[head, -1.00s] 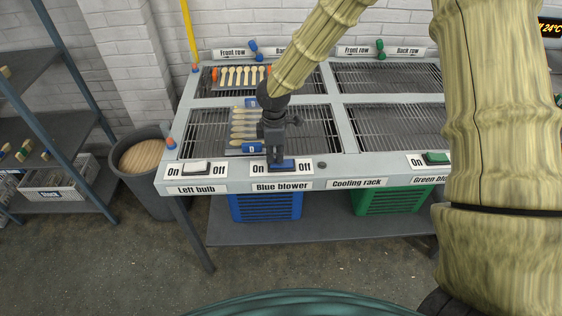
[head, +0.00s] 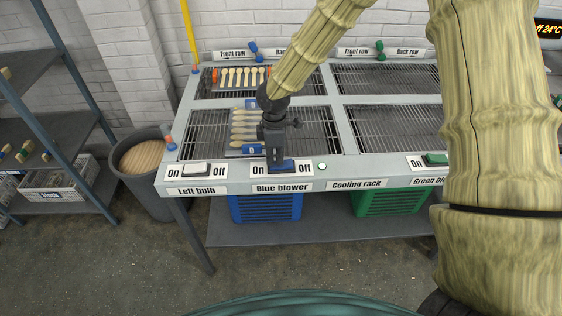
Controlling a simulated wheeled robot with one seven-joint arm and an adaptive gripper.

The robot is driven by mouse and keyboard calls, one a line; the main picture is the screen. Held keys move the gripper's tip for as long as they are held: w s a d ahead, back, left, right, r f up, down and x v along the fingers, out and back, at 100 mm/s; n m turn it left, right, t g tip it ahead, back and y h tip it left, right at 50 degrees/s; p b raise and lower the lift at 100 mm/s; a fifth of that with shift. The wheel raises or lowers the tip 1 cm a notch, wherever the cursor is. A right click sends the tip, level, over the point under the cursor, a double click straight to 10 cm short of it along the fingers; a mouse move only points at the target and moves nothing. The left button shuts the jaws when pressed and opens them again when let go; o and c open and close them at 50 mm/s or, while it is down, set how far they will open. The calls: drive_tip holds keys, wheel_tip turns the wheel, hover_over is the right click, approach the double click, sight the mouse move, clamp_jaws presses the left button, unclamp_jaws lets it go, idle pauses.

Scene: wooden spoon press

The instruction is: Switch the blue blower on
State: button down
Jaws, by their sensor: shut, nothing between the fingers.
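The blue blower (head: 265,208) sits on the shelf under the cooling rack table. Its blue rocker switch (head: 287,165) is on the table's front edge, between "On" at left and "Off" at right, above the "Blue blower" label (head: 282,187). My gripper (head: 273,165) is shut and empty, pointing down, with its tips at the left, "On" part of the switch. It appears to touch the switch and hides part of it. A small round lamp (head: 322,165) right of the switch is lit pale.
A white "Left bulb" switch (head: 197,168) is close by on the left. The green switch (head: 435,159) and green blower (head: 388,201) are to the right. Wooden spoons (head: 245,127) lie on the rack behind my gripper. A bin (head: 140,158) stands left of the table.

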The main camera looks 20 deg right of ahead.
sight(275, 164)
drive_tip(key=shift+r+p, duration=2.55)
drive_tip(key=shift+r, duration=0.7)
drive_tip(key=s+a+f+m+g+y, duration=0.15)
drive_tip(key=s+f+m, duration=0.25)
drive_tip(key=s+f, duration=0.55)
drive_tip(key=s+a+f+m+t+y, duration=0.15)
drive_tip(key=s+f+m, duration=0.25)
drive_tip(key=s+f, duration=0.6)
drive_tip(key=s+d+f+m+h, duration=0.1)
drive_tip(key=s+d+f+m, duration=0.1)
drive_tip(key=s, duration=0.6)
drive_tip(key=s+d+f+m+h, duration=0.2)
drive_tip(key=s+d+f+m, duration=0.1)
drive_tip(key=s, duration=0.6)
drive_tip(key=shift+d+f+m+b, duration=0.25)
drive_tip(key=shift+d+m+b, duration=0.3)
drive_tip(key=shift+m, duration=0.55)
